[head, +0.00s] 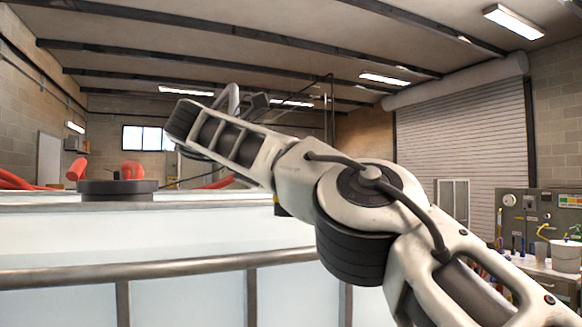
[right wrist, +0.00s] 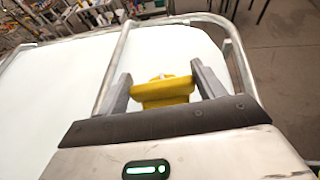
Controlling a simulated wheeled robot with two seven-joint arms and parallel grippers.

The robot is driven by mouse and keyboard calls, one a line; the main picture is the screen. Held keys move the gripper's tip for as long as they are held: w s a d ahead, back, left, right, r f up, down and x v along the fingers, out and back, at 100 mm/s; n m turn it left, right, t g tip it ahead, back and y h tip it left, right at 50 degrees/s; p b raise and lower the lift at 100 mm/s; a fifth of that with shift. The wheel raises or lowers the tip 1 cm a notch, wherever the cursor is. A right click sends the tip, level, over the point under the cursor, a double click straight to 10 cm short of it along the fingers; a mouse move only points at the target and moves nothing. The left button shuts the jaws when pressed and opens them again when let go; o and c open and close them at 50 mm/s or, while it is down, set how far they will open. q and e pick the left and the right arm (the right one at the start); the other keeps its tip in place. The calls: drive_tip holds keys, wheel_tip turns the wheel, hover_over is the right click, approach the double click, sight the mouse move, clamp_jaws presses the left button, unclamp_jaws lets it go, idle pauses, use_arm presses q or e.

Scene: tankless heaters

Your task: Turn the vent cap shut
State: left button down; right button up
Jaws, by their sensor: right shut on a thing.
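A yellow cap-like piece (right wrist: 163,92), which looks like the vent cap, sits between the two grey fingers of my right gripper (right wrist: 161,74) in the right wrist view. The gripper is shut on it. White surface shows beyond the piece. In the head view my right arm comes in from the lower right and reaches across the white tank (head: 190,232); its fingers and the cap cannot be made out clearly there. My left gripper is in neither view.
A dark round lid (head: 118,190) stands on the tank top at the left, with red hoses (head: 132,170) behind it. A metal rail (head: 160,268) runs along the tank's near side. A workbench with a white bucket (head: 566,256) is at the far right.

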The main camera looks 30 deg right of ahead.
drive_tip(key=shift+r+m+g, duration=0.1)
drive_tip(key=shift+m+g, duration=0.2)
drive_tip(key=shift+p, duration=0.35)
